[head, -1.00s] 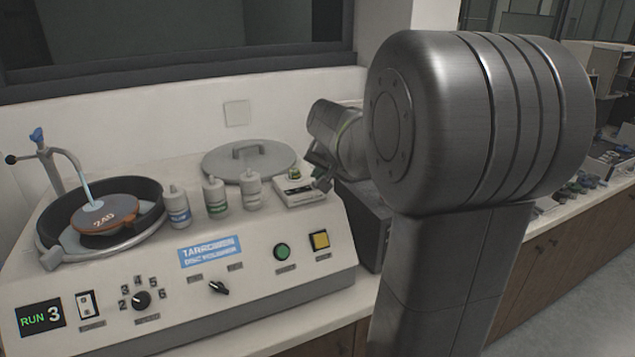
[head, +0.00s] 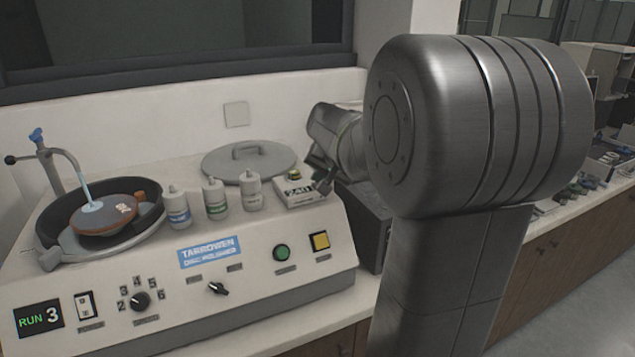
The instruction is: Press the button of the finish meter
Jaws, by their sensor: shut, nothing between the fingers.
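The finish meter (head: 300,194) is a small white box on the right end of the polisher's top. Its display shows dark green digits that look like 240. Its button (head: 294,175) is on top, yellow-green in colour. My gripper (head: 324,183) is shut and empty at the meter's right side, with its tips close to the box. I cannot tell whether they touch it. The tips look to the right of the button, not on it. My large arm joint hides the area to the right.
The polisher (head: 240,290) has a green button (head: 281,252), a yellow button (head: 320,241) and a RUN 3 display (head: 39,318). Several bottles (head: 215,198) and a grey lid (head: 249,160) stand beside the meter. A disc (head: 104,213) lies in the bowl at left.

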